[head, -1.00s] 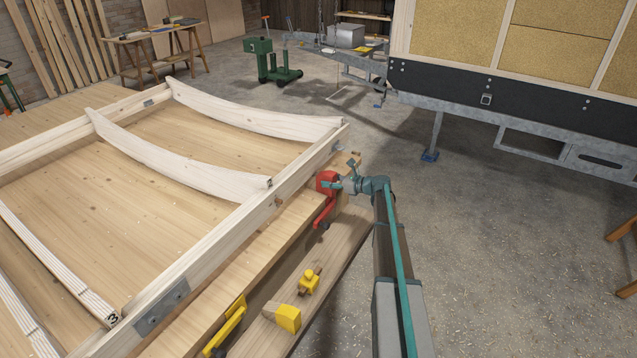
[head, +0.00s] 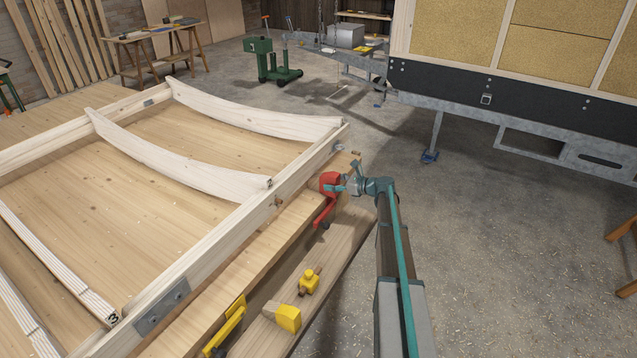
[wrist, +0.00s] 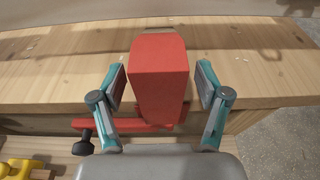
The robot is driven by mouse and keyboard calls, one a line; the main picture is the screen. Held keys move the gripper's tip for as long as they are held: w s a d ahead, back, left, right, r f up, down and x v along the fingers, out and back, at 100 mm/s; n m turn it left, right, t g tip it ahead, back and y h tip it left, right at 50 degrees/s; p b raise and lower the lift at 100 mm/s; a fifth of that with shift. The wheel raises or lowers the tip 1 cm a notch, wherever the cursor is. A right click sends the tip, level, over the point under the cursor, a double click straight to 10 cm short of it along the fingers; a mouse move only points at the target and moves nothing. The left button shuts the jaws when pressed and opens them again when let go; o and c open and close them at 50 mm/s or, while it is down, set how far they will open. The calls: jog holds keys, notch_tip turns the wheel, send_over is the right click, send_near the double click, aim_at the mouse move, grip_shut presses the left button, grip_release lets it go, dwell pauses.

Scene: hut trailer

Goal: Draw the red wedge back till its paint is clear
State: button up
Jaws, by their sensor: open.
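The red wedge (head: 330,181) stands at the outer edge of the bench beside the long timber frame. In the wrist view the red wedge (wrist: 160,72) is a plain red block standing between my fingers. My gripper (head: 346,186) is open around it; in the wrist view the gripper (wrist: 160,88) shows a gap on both sides of the block. A red lever (wrist: 115,125) with a black knob (wrist: 84,140) lies below and left of the wedge. The wedge's far side and any paint mark behind it are hidden.
The timber frame (head: 235,235) fills the left. A yellow block (head: 288,318), a smaller yellow piece (head: 308,282) and a yellow lever (head: 225,332) sit nearer along the bench edge. Concrete floor to the right is open, up to the trailer (head: 500,105).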

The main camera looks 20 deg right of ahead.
jog(key=shift+r+p+v, duration=0.2)
jog(key=shift+p+v, duration=0.15)
jog(key=shift+v, duration=0.9)
jog(key=shift+r+p+v, duration=0.2)
jog(key=shift+p+v, duration=0.15)
jog(key=shift+v, duration=0.9)
jog(key=shift+r+p+v, duration=0.2)
jog(key=shift+p+v, duration=0.15)
jog(key=shift+v, duration=0.95)
jog(key=shift+w+a, duration=0.1)
jog(key=shift+a, duration=0.05)
